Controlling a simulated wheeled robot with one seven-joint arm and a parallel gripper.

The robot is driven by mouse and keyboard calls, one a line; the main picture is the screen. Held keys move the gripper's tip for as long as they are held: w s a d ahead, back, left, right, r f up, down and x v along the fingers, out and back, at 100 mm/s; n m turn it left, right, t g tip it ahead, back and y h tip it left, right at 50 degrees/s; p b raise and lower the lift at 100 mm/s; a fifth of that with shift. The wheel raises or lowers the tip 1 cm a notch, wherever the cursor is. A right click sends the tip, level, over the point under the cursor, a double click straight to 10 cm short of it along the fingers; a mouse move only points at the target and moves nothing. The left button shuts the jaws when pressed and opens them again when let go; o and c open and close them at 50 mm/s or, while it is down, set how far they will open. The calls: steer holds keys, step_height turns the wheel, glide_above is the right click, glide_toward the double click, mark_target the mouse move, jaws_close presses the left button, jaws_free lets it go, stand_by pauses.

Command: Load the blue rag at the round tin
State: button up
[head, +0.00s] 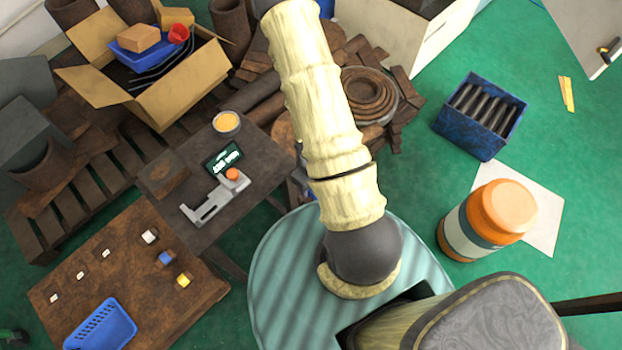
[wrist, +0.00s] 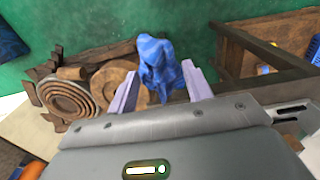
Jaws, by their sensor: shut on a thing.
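My gripper (wrist: 162,84) is shut on the blue rag (wrist: 160,62), which hangs bunched between the two pale purple fingers in the wrist view. The round tin (head: 227,123), with a yellowish top or contents, stands at the back edge of a small dark table (head: 207,232) in the head view. I cannot make out the tin clearly in the wrist view. The rag appears apart from the table, over the floor and scrap side.
The small table also holds a grey clamp-like tool (head: 215,198), a dark sign (head: 223,158) and a brown block (head: 164,176). A lower table (head: 130,240) carries small blocks and a blue basket (head: 101,325). Scrap rings (head: 368,95) lie behind my arm.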

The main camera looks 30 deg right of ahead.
stand_by(0.3)
steer(key=shift+o, duration=1.3)
steer(key=shift+c, duration=0.9)
steer(key=shift+w+d, duration=0.1)
steer(key=shift+w, duration=0.3)
steer(key=w+d+r+m, duration=0.1)
steer(key=w+m, duration=0.2)
steer(key=w, duration=1.3)
steer(key=shift+r+m, duration=0.3)
steer(key=shift+w+d, duration=0.1)
